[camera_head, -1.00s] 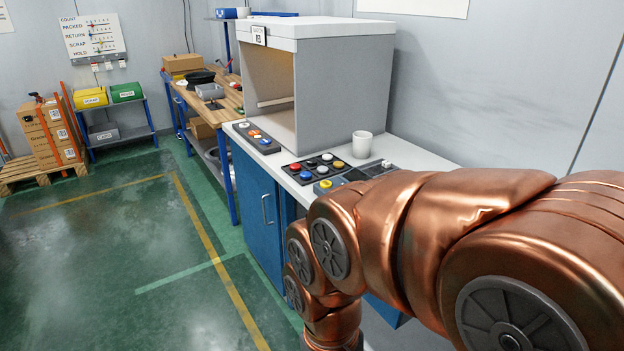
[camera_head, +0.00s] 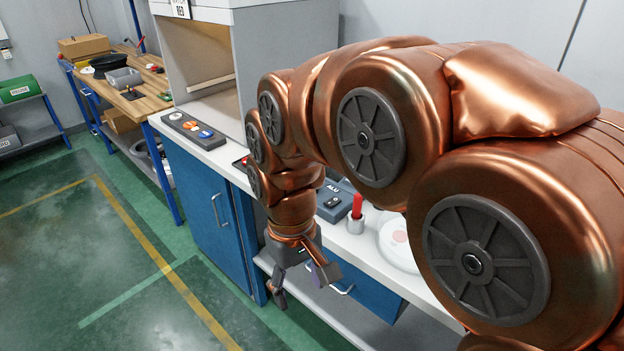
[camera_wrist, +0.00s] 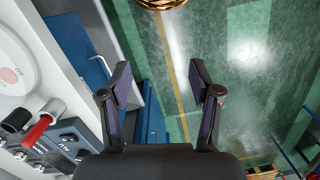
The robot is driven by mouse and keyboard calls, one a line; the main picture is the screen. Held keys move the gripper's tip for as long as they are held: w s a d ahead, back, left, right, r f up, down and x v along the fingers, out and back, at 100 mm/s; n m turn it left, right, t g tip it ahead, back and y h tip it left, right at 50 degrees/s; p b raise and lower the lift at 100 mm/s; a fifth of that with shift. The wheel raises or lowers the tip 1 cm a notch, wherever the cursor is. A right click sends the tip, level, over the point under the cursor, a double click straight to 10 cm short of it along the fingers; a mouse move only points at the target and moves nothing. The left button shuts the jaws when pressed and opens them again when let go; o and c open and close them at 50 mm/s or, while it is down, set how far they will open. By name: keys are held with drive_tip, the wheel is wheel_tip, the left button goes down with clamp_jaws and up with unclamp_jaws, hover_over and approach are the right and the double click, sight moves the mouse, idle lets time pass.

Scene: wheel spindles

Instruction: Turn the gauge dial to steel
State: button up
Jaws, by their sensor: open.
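A dark grey unit (camera_head: 334,203) marked ALU sits on the white counter, partly hidden behind my arm. It looks like the gauge, but its dial and pointer setting are not clear. In the wrist view a grey-blue unit (camera_wrist: 72,136) with small labels lies at the lower left, left of my fingers. My gripper (camera_head: 302,284) hangs in front of the counter edge, pointing down over the floor. In the wrist view its two fingers (camera_wrist: 160,94) are spread apart with nothing between them.
A red-handled tool (camera_head: 357,206) stands in a small grey cup (camera_head: 356,225). A white round dish (camera_head: 392,250) with a red centre is beside it. A button panel (camera_head: 193,129) lies at the counter's left. Blue cabinets (camera_head: 205,205) are below; the green floor is clear.

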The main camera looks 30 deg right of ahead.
drive_tip(key=w+d+r, duration=0.2)
drive_tip(key=w+d, duration=0.2)
drive_tip(key=w, duration=0.4)
drive_tip(key=w+d+r, duration=0.1)
drive_tip(key=w+d, duration=0.3)
drive_tip(key=w, duration=0.4)
drive_tip(key=shift+m+t, duration=0.3)
drive_tip(key=shift+t, duration=0.4)
drive_tip(key=w+d, duration=0.8)
drive_tip(key=d, duration=0.1)
drive_tip(key=w+d+f, duration=0.1)
drive_tip(key=w+d, duration=0.4)
drive_tip(key=shift+f+b, duration=0.1)
drive_tip(key=shift+b, duration=0.3)
drive_tip(key=shift+d+f, duration=0.2)
drive_tip(key=shift+f+p, duration=0.9)
drive_tip(key=shift+f, duration=2.85)
drive_tip(key=c, duration=1.1)
